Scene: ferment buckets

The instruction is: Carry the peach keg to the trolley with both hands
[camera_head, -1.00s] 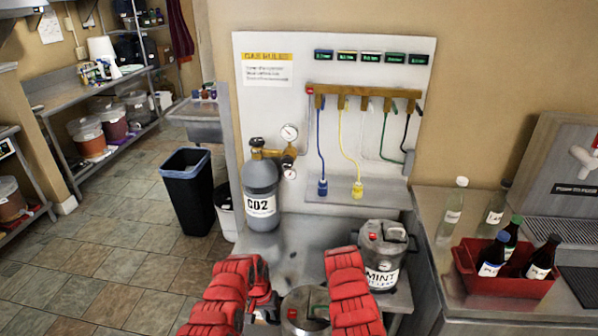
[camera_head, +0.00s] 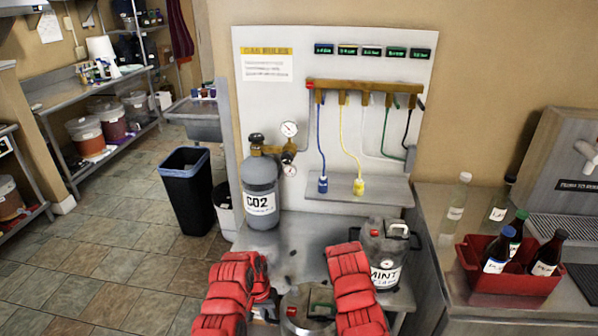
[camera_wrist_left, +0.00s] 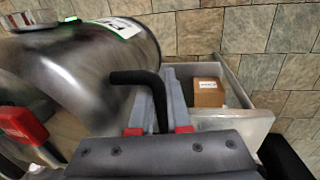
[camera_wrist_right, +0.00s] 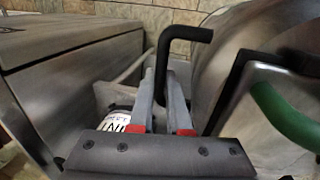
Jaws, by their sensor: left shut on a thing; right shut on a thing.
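The metal keg (camera_head: 300,318) is at the bottom edge of the head view between my red arms, with a red and a green part on its top. I take it as the peach keg; its name cannot be read. Its curved body also fills much of the left wrist view (camera_wrist_left: 85,75) and right wrist view (camera_wrist_right: 245,55). My left gripper (camera_wrist_left: 158,100) is shut on a black side handle (camera_wrist_left: 135,77). My right gripper (camera_wrist_right: 163,98) is shut on the opposite black handle (camera_wrist_right: 185,33).
A MINT keg (camera_head: 385,262) stands on the bench close right of my right arm. A CO2 cylinder (camera_head: 260,200) stands at the bench's back. A red crate (camera_head: 512,272) of bottles is on the right counter. A black bin (camera_head: 188,195) stands left; tiled floor beyond is open.

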